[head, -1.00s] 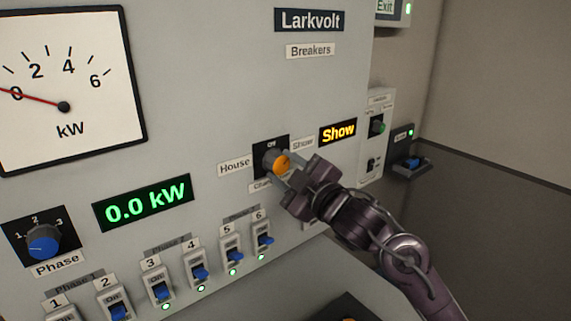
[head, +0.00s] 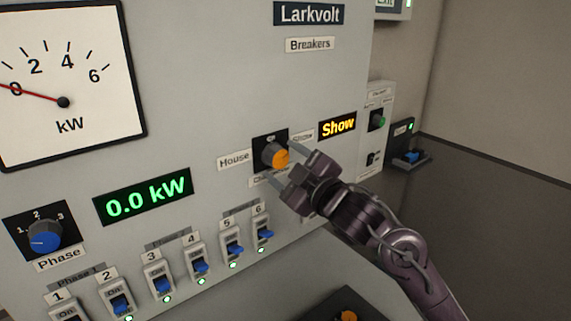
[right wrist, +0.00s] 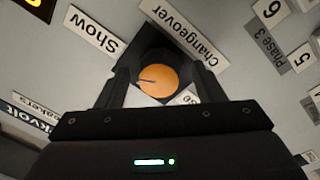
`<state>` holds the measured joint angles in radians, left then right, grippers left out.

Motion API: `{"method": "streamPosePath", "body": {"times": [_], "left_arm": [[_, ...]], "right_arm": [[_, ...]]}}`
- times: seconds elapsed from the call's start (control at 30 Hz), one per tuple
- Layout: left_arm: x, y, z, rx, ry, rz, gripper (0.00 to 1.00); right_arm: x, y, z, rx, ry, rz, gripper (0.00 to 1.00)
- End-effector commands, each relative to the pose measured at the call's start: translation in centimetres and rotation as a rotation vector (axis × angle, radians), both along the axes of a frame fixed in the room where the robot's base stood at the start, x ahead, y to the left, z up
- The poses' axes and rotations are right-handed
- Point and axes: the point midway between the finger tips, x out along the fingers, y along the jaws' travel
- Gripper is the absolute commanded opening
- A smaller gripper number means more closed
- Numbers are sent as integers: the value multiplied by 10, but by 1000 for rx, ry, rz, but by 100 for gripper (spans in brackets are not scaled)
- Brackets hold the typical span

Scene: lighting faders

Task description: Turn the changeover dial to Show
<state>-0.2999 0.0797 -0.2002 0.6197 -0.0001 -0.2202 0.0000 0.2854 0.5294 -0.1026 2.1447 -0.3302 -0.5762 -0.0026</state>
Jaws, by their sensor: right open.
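The changeover dial (head: 275,156) has an orange face on a black plate, between a House label (head: 235,160) on its left and a Show label (head: 303,136) on its right. The amber display (head: 338,125) above right reads Show. In the right wrist view the orange dial (right wrist: 158,79) sits between the fingers, its dark pointer mark directed left, on the side of the Show label (right wrist: 93,31). My right gripper (head: 285,165) is open, its fingertips just off the dial with no visible grip. My left gripper is not in view.
Several blue breaker switches (head: 201,267) with green lights run below the dial. A blue Phase knob (head: 44,238) and a green readout (head: 143,196) of 0.0 kW are at left.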

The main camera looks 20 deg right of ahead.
Motion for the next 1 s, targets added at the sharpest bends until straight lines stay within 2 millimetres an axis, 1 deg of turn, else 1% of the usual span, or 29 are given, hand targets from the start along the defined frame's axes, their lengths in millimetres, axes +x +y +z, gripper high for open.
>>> {"method": "streamPosePath", "body": {"times": [0.13, 0.23, 0.5, 0.6, 0.7, 0.8, 1.0], "left_arm": [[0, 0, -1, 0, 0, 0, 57], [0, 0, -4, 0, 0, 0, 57], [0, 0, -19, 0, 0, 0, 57], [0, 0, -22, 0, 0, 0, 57], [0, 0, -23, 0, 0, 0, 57], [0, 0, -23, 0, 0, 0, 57], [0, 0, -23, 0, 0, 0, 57]], "right_arm": [[-1, 0, 1, -1, -2, 0, 62], [-8, -3, -2, -2, -1, 1, 62], [-51, -16, -6, -4, -1, 0, 62], [-63, -21, -7, -2, 0, -1, 62], [-71, -23, -6, -1, 0, -1, 62], [-75, -24, -5, 0, 0, 0, 62], [-75, -24, -5, 0, -1, -1, 62]]}}
